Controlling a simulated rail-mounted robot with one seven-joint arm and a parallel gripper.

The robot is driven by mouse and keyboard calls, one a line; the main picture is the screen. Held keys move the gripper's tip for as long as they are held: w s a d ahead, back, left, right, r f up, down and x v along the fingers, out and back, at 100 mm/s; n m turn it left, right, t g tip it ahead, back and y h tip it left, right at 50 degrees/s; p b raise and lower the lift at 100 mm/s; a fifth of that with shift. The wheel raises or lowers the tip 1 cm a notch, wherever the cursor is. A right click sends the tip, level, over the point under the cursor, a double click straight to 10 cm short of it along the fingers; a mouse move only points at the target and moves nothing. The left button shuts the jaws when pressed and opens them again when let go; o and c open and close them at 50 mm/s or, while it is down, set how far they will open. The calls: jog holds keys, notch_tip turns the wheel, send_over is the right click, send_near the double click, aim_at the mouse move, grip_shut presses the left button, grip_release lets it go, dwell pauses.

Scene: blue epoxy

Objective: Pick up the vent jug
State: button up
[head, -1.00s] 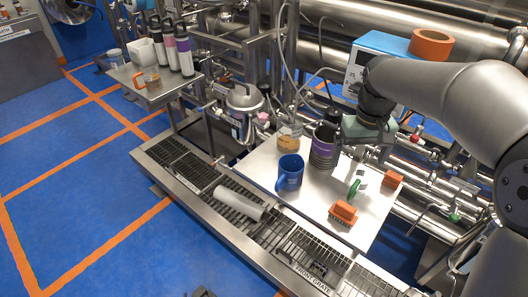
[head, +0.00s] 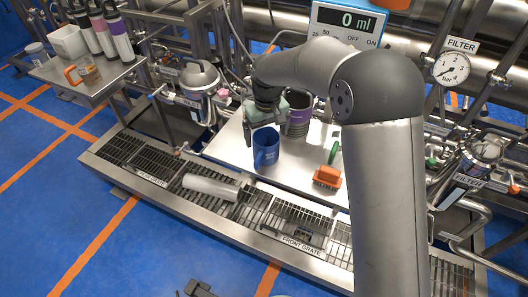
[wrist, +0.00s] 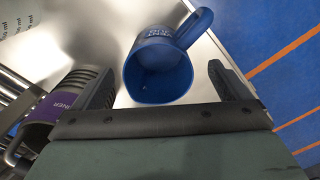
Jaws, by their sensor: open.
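In the wrist view my gripper (wrist: 160,72) is open, one finger on each side of the jug.
A dark container with a purple band (head: 299,116) stands just behind the jug and close to my left finger in the wrist view (wrist: 62,108). An orange brush-like block (head: 327,177) and a green item (head: 334,152) lie to the right.

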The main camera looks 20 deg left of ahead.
aim_at(263, 153)
jog(key=shift+w+d+f, duration=0.1)
jog(key=shift+f, duration=2.85)
jog(key=c, duration=1.1)
